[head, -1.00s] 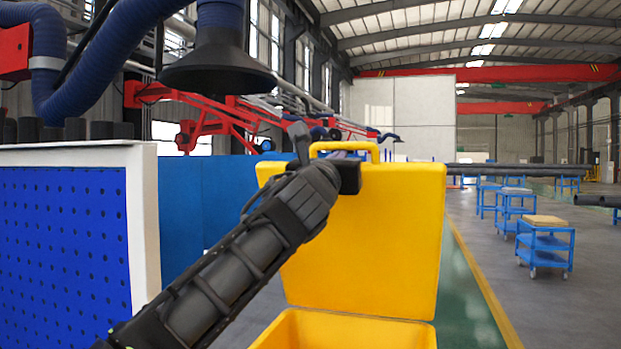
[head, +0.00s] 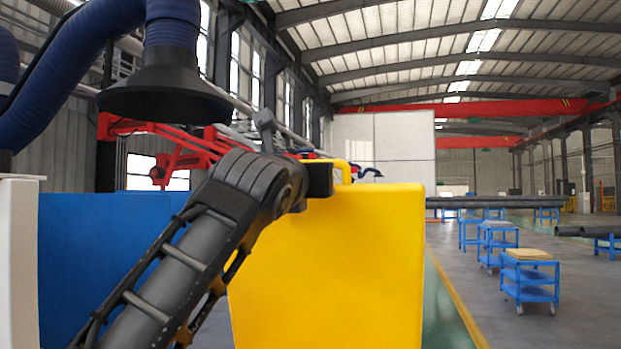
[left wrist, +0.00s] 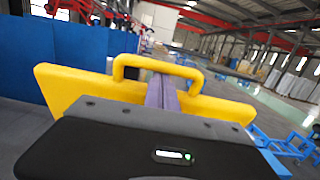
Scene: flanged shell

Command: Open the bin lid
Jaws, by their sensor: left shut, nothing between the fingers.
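The yellow bin lid (head: 335,265) stands raised, its broad face towards me in the head view. Its yellow handle (head: 345,172) is at the top edge, and shows as an arch in the left wrist view (left wrist: 180,68). My left arm crosses in front of the lid's left side, with the left gripper (head: 318,180) at the top edge beside the handle. In the left wrist view the shut grey fingers (left wrist: 161,93) lie at the lid's edge by the handle, holding nothing. Exact contact is unclear. The bin body is out of view. My right gripper is not in view.
A blue panel (head: 95,265) stands left of the lid, with a white-edged panel (head: 20,260) at the far left. A dark extraction hood (head: 165,98) hangs above. Blue carts (head: 530,280) stand on the right, beyond a clear floor strip.

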